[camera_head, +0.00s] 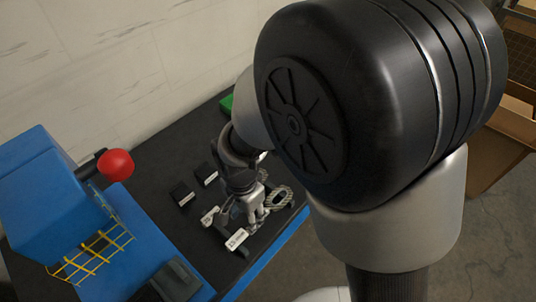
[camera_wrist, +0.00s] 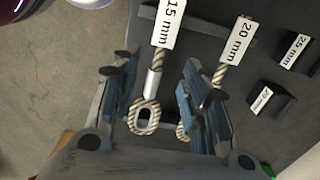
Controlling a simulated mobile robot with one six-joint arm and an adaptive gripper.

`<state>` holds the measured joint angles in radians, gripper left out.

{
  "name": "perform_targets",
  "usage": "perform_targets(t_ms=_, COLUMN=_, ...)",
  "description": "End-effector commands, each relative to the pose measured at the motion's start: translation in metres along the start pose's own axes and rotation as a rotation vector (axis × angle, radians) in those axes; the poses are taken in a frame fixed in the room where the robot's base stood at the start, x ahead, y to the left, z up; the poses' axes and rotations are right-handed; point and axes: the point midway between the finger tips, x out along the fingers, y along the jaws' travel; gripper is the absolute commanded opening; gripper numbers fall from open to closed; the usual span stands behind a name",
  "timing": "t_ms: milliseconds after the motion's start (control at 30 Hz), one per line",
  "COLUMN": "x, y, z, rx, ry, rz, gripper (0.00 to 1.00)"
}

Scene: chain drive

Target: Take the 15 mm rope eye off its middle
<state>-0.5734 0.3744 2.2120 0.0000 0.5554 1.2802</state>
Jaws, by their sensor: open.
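The 15 mm rope eye (camera_wrist: 146,117) is a twisted rope loop with a pale sleeve at its neck, in the wrist view. Its rope runs up to the white "15 mm" label (camera_wrist: 168,22). A pale oval rim lines the loop; I cannot tell whether it is a separate middle piece. My gripper (camera_wrist: 156,68) is open, one finger to the left of this rope and one to the right, with visible gaps. In the head view my gripper (camera_head: 250,212) is over the black bench among pale rope parts; the label there is too small to read.
The 20 mm rope (camera_wrist: 221,74) lies close by, partly hidden behind my right finger. Two black labelled blocks (camera_wrist: 297,52) (camera_wrist: 271,99) stand farther right. In the head view, a blue machine (camera_head: 45,195) with a red knob (camera_head: 115,165) and yellow grid (camera_head: 92,254) stands left.

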Motion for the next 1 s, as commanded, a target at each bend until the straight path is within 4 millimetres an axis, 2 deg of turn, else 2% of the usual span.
perform_targets(t_ms=33, x=0.007, y=0.001, z=0.000, rx=0.000, ry=-0.001, rz=0.002, gripper=0.42)
perform_targets(t_ms=267, x=0.018, y=0.000, z=-0.001, rx=0.000, ry=0.000, rz=0.001, gripper=0.42)
perform_targets(t_ms=500, x=0.054, y=0.001, z=-0.004, rx=0.001, ry=-0.001, rz=0.003, gripper=0.42)
perform_targets(t_ms=600, x=0.063, y=0.001, z=-0.004, rx=0.001, ry=0.000, rz=0.001, gripper=0.42)
perform_targets(t_ms=833, x=0.063, y=0.000, z=-0.004, rx=0.000, ry=0.001, rz=-0.001, gripper=0.41)
perform_targets(t_ms=1000, x=0.062, y=0.000, z=-0.004, rx=0.000, ry=0.001, rz=-0.001, gripper=0.30)
